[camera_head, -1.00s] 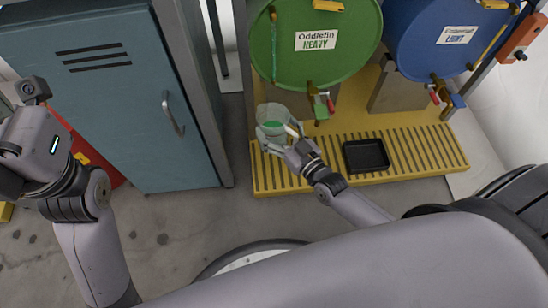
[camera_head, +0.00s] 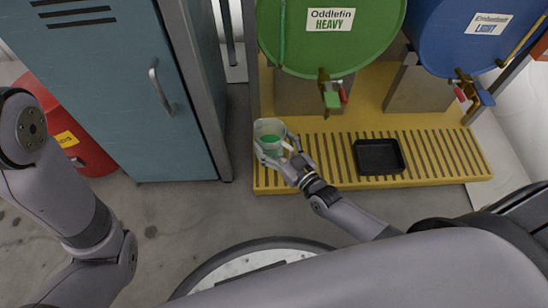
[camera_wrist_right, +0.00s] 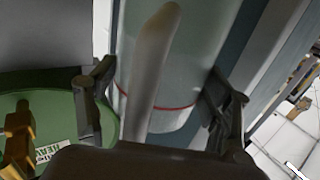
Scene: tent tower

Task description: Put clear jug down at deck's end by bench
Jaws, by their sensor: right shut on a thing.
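The clear jug (camera_head: 268,130) holds some green liquid and is upright or nearly so, over the left end of the yellow slatted deck (camera_head: 438,152). I cannot tell whether its base touches the deck. My right gripper (camera_head: 280,159) is shut on the jug from its front right side. In the right wrist view the jug (camera_wrist_right: 190,65) stands between the two fingers (camera_wrist_right: 165,105), with its pale handle and a red line showing. My left arm shows at the left, but its gripper is out of view. I cannot make out a bench.
A green drum (camera_head: 330,40) labelled Oddlefin Heavy and a blue drum (camera_head: 450,40) have taps above the deck. A black tray (camera_head: 379,157) sits on the deck, right of the jug. A blue-grey locker (camera_head: 110,100) stands left, with a red container (camera_head: 85,145) beyond it.

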